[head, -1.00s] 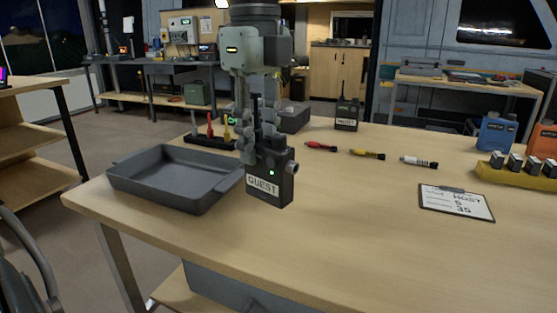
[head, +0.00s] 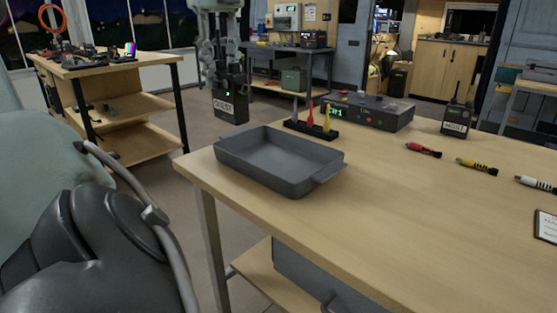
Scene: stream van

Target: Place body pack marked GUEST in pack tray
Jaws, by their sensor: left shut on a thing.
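The body pack marked GUEST (head: 229,103) is a black box with a white label and a small green light. My left gripper (head: 222,72) is shut on its top and holds it upright in the air. The pack tray (head: 318,173), a grey open tray with handles, sits empty on the near left corner of the wooden table. The pack shows to the left of and behind the tray, apart from it. A second pack marked HOST (head: 457,120) stands at the back of the table. My right gripper is not in view.
Red (head: 423,150), yellow (head: 477,166) and white (head: 537,184) cylinders lie to the right. The table between tray and cylinders is clear.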

